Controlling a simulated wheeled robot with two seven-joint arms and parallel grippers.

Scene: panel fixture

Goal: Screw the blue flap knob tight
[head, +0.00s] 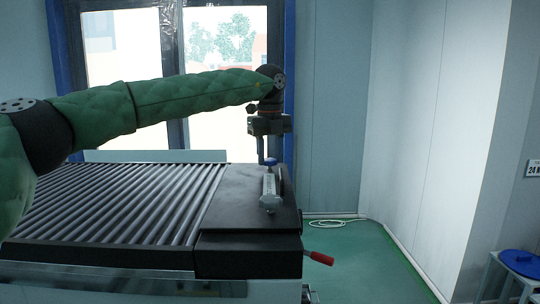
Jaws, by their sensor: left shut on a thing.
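The blue flap knob (268,161) sits at the top of a light grey flap fixture (269,188) on the black panel at the right end of the roller table. My left gripper (268,157) points straight down over the knob, with its fingers shut on it. The fingers partly hide the knob, and its thread is not visible. My right gripper is not in view.
The dark roller bed (110,205) fills the left of the table. A red-handled lever (318,257) sticks out at the table's right front. A blue-topped stool (522,263) stands at the lower right. A pale hose (335,222) lies on the green floor.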

